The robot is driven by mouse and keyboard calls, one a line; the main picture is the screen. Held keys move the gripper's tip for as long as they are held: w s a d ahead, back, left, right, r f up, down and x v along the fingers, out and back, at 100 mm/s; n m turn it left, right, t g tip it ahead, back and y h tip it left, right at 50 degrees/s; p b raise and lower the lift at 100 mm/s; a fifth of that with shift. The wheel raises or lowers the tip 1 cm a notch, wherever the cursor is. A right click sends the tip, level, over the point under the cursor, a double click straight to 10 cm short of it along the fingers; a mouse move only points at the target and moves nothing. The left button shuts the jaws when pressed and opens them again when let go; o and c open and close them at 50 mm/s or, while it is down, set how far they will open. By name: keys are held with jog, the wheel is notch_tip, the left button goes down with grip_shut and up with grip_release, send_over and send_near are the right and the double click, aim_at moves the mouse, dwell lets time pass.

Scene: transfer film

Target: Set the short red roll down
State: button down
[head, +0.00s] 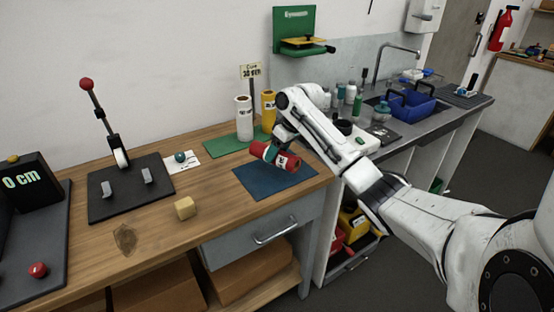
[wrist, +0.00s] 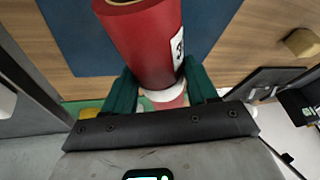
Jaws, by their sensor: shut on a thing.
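The short red roll (head: 275,156) has a white label and lies tilted in my gripper in the head view. My gripper (head: 283,145) is shut on it, above the dark blue mat (head: 262,184) at the bench's right end. In the wrist view the red roll (wrist: 143,45) sits between the green fingers of my gripper (wrist: 162,92), its end ring toward the top. The blue mat (wrist: 75,40) shows behind it. The roll looks raised off the mat, but the exact gap is hard to tell.
A white roll (head: 244,118) and a yellow roll (head: 268,108) stand on the green mat (head: 222,142) behind. A wooden cube (head: 185,208) and a black lever stand (head: 130,188) are to the left. A sink counter (head: 440,105) is at the right. The blue mat's front part is clear.

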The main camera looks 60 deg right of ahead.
aim_at(277, 159)
jog(key=shift+d+f, duration=0.2)
jog(key=shift+f, duration=0.15)
jog(key=shift+w+f+p, duration=0.1)
jog(key=shift+f+p, duration=0.3)
jog(key=shift+f, duration=0.9)
jog(key=shift+f, duration=0.15)
jog(key=shift+c, duration=1.7)
grip_release()
jog(key=b+v, duration=0.1)
jog(key=v, duration=1.1)
